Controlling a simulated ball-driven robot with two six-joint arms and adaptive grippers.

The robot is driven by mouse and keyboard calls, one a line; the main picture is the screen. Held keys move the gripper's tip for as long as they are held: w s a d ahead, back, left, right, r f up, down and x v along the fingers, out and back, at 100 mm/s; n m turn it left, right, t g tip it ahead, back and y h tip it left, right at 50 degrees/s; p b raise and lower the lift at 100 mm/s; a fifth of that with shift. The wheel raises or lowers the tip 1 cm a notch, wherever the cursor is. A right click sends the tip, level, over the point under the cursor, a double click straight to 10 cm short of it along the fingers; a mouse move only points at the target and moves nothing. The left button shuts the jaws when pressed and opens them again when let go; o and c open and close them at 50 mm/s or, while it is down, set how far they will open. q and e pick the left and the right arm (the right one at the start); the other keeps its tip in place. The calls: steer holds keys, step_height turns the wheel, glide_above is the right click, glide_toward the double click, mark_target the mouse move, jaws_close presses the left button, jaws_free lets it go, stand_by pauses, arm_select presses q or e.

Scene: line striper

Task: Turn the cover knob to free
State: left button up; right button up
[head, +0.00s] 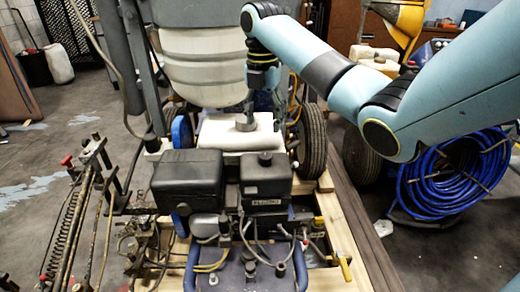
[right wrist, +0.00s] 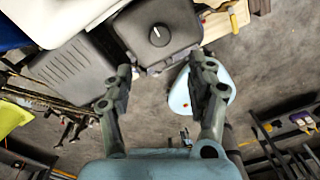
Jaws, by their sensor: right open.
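The cover knob (right wrist: 158,36) is a round black dial with a short pale mark, on a black cover (right wrist: 140,22) in the right wrist view. In the head view the knob (head: 265,157) stands on the right-hand black box (head: 265,183). My right gripper (right wrist: 160,65) is open and empty. Its two fingers are spread apart, and the knob shows between and beyond their tips, not touched. In the head view my right arm comes in from the upper right, and its gripper (head: 247,110) points down behind the black boxes, partly hard to make out. My left gripper is not in view.
A larger black box (head: 186,178) stands left of the knob's box. A pale block (head: 215,136) and a big white tank (head: 205,65) are behind. Springs and rods (head: 75,220) are at left, a blue hose coil (head: 450,180) at right. Grey floor lies open at left.

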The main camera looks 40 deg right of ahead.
mark_target(265, 156)
step_height(265, 156, down, 11)
steer(key=shift+s+d+r+b, duration=0.1)
steer(key=shift+s+b, duration=0.05)
steer(key=shift+b, duration=1.1)
steer(key=c, duration=1.1)
